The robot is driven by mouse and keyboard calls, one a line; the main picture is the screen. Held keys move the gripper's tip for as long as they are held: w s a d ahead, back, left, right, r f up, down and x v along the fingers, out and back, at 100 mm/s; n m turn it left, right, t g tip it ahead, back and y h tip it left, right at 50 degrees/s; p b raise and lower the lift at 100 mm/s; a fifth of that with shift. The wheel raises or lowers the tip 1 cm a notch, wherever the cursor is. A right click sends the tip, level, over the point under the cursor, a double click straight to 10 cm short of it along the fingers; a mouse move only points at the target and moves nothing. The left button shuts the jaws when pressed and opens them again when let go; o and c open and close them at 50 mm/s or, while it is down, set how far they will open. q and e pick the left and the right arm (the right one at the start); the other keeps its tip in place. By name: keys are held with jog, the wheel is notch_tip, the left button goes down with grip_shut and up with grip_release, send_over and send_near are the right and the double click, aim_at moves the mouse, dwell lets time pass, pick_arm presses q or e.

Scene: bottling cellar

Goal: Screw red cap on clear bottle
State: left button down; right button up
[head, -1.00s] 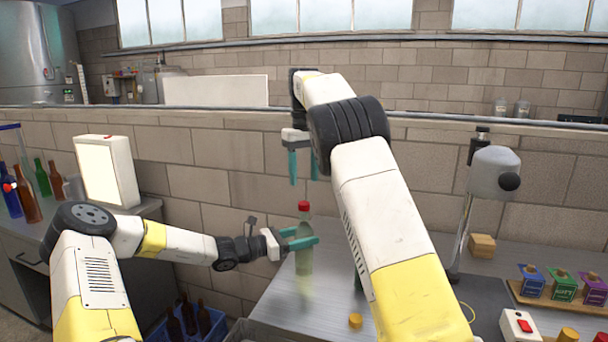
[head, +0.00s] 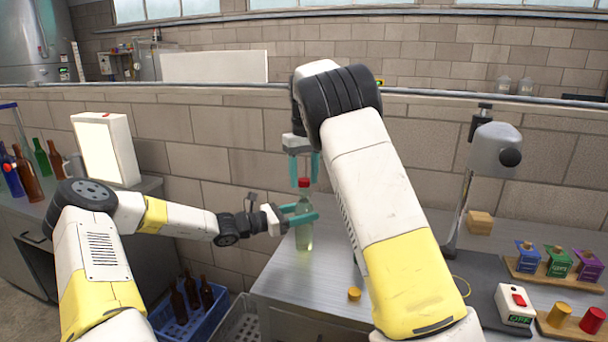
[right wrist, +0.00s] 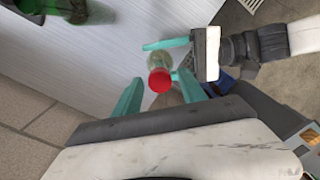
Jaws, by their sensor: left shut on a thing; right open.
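The clear bottle (head: 304,236) is upright over the left part of the metal worktable. My left gripper (head: 303,213) is shut on it below the neck. The red cap (head: 304,182) sits at the top of the bottle; how tightly it is seated cannot be told. My right gripper (head: 304,172) points down above the bottle, open, its fingers on either side of the cap's upper area. In the right wrist view the red cap (right wrist: 159,80) lies between and beyond the open fingers, with the bottle (right wrist: 157,59) behind it.
A yellow cap (head: 354,294) lies on the worktable (head: 290,285). A capping stand (head: 462,215), a switch box (head: 515,304) and a wooden rack (head: 545,277) are to the right. A blue crate (head: 210,325) of brown bottles is below left. A green bottle (right wrist: 95,12) shows in the right wrist view.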

grip_shut()
jog(key=shift+o, duration=0.6)
grip_release()
notch_tip(320, 180, up, 12)
dwell(0.3)
pick_arm(q)
jog(key=shift+c, duration=2.3)
grip_release()
